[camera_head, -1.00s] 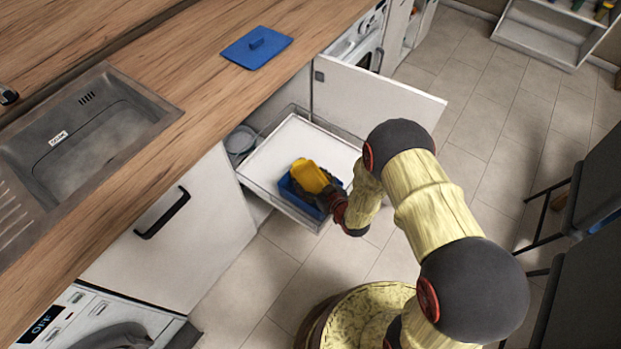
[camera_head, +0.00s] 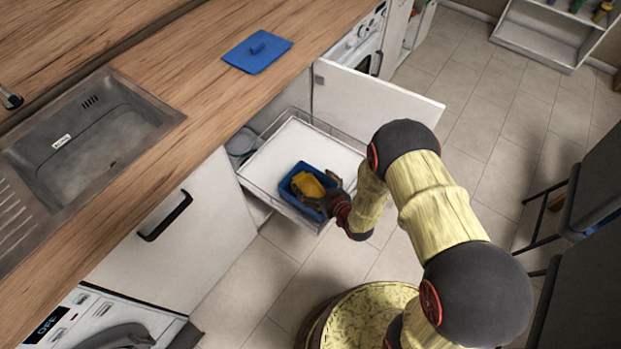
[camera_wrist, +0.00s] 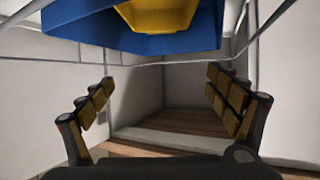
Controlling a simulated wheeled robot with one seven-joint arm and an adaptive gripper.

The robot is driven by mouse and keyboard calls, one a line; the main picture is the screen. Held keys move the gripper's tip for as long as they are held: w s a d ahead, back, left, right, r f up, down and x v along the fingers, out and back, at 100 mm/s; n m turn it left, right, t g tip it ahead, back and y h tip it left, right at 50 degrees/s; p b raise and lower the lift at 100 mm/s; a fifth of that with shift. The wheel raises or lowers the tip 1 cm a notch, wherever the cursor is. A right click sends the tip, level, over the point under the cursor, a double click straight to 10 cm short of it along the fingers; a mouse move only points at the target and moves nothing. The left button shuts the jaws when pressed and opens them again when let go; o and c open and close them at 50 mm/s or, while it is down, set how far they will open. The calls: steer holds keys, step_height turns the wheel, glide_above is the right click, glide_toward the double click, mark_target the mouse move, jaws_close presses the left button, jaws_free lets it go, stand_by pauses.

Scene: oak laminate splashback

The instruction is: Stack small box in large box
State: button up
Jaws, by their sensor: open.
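The large box is a blue open box (camera_head: 287,190) on the white pull-out drawer, near its front edge. The small box is yellow (camera_head: 307,187) and sits inside the blue box. In the wrist view the blue box (camera_wrist: 150,42) crosses the top of the picture, with the yellow box (camera_wrist: 158,14) inside it. My gripper (camera_head: 325,192) is beside the boxes at the drawer's front right. In the wrist view my gripper's (camera_wrist: 160,100) fingers are spread wide with nothing between them. Part of the yellow box is hidden behind my gripper in the head view.
The white drawer (camera_head: 290,150) has a wire rim and is pulled out beneath the counter, with free room behind the boxes. An open cabinet door (camera_head: 385,95) stands beside it. A blue lid (camera_head: 257,52) lies on the wooden counter. Dark chairs (camera_head: 570,250) stand at the right.

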steer(key=p+v, duration=0.3)
steer(key=v, duration=0.7)
steer(key=w+d+r+h, duration=0.3)
steer(key=w+d+r, duration=0.2)
steer(key=w+r, duration=0.4)
steer(key=d+r+m+g+h, duration=0.25)
steer(key=d+r, duration=0.25)
steer(key=r, duration=0.9)
steer(key=s+d+r+m+h, duration=0.2)
steer(key=s+d+r, duration=0.1)
steer(key=s+r, duration=0.75)
steer(key=s+a+r+g, duration=0.1)
steer(key=s+r, duration=0.3)
steer(key=s, duration=0.4)
steer(key=s+r+m+g, duration=0.1)
steer(key=s+r, duration=0.3)
steer(key=s, duration=0.5)
steer(key=shift+a+r+g+y, duration=0.4)
steer(key=shift+g+y, duration=0.05)
steer(key=shift+g, duration=0.3)
